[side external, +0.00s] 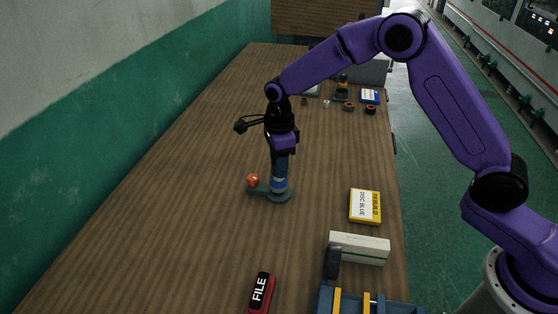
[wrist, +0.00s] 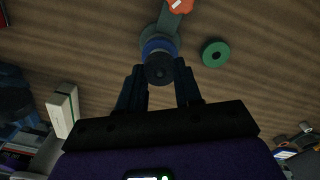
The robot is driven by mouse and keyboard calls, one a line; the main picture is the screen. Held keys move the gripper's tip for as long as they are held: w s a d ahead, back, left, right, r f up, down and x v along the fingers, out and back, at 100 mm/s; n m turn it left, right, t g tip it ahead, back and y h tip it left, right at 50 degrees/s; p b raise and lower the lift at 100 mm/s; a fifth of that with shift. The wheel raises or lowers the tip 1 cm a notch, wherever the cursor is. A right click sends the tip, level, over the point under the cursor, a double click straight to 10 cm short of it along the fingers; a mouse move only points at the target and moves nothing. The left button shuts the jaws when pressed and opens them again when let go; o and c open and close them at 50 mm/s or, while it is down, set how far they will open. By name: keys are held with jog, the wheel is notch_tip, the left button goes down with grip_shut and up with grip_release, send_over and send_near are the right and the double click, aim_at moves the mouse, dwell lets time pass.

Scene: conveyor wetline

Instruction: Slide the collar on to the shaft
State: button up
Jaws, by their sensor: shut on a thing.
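The shaft stands upright on a round teal base (side external: 282,196) near the middle of the table. Its dark round end (wrist: 159,70) with a small centre mark shows between my fingers in the wrist view. A blue collar (wrist: 157,46) shows around the dark piece, just above the base; in the side view a blue band (side external: 279,173) shows directly below my fingers, with a pale band under it. My gripper (wrist: 160,70) points straight down over the base and is shut on the blue collar. Where the collar touches the shaft is partly hidden by my fingers.
A green ring (wrist: 215,53) lies beside the base. An orange-red knob (side external: 252,180) sits at the base's arm end. A yellow box (side external: 365,206), a white box (side external: 360,248), a blue tray (side external: 325,299) and a red file (side external: 261,293) stand nearer. The table's left is clear.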

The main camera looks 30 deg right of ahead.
jog(key=shift+f, duration=0.1)
jog(key=o, duration=1.1)
notch_tip(320, 180, up, 17)
jog(key=shift+r, duration=0.2)
jog(key=s+d+f+n, duration=0.1)
jog(key=s+d+n, duration=0.2)
jog(key=s+n, duration=1.5)
jog(key=s+d+f+n, duration=0.2)
jog(key=s+d+n, duration=0.3)
jog(key=s+n, duration=0.2)
jog(key=s+d+f+n, duration=0.3)
jog(key=s+d+n, duration=0.2)
jog(key=s+n, duration=0.3)
jog(key=s, duration=0.3)
jog(key=shift+s+d+f+n, duration=0.25)
jog(key=shift+s+d+n, duration=0.05)
jog(key=shift+d, duration=0.05)
